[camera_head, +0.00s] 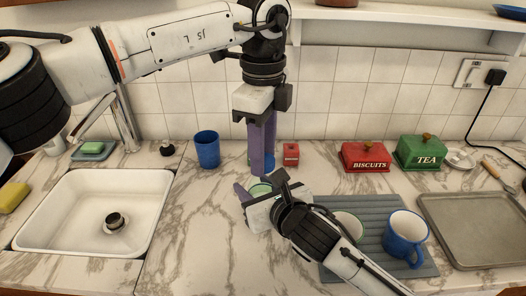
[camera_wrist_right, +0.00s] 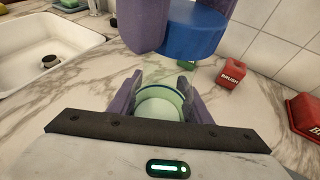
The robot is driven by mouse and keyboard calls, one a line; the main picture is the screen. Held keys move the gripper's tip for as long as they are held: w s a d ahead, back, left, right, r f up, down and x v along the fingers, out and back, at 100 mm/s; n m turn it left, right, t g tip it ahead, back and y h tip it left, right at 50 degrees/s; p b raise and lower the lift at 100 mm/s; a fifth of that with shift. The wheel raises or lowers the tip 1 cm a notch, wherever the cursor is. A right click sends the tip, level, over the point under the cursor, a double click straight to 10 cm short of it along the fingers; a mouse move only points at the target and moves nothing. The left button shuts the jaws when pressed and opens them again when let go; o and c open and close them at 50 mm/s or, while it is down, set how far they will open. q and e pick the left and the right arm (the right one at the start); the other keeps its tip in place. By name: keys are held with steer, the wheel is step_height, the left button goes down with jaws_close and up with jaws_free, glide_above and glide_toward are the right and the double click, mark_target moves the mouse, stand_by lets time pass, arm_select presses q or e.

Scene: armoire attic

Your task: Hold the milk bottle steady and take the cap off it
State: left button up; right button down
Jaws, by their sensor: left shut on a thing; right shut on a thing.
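The milk bottle (camera_wrist_right: 160,108) is pale green with a blue line near its rim, and it stands between the purple fingers of my right gripper (camera_wrist_right: 158,98). In the head view, the bottle top (camera_head: 260,188) shows, with my right gripper (camera_head: 259,192) around it and hiding much of it. My left gripper (camera_head: 263,165) points down above the bottle, its purple fingers shut on the blue cap (camera_wrist_right: 196,38). In the right wrist view, the cap is apart from the bottle, above and beyond its mouth. In the head view, the fingers partly hide the cap (camera_head: 270,161).
A blue cup (camera_head: 207,150) and a small red box (camera_head: 291,154) stand behind. Red (camera_head: 366,157) and green (camera_head: 419,152) tins are at the back right. A grey ribbed mat (camera_head: 372,207) with mugs lies right, beside a tray (camera_head: 480,225). The sink (camera_head: 60,215) is left.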

arm_select(q)
steer(key=shift+r, duration=2)
arm_select(e)
steer(key=c, duration=0.9)
jaws_free()
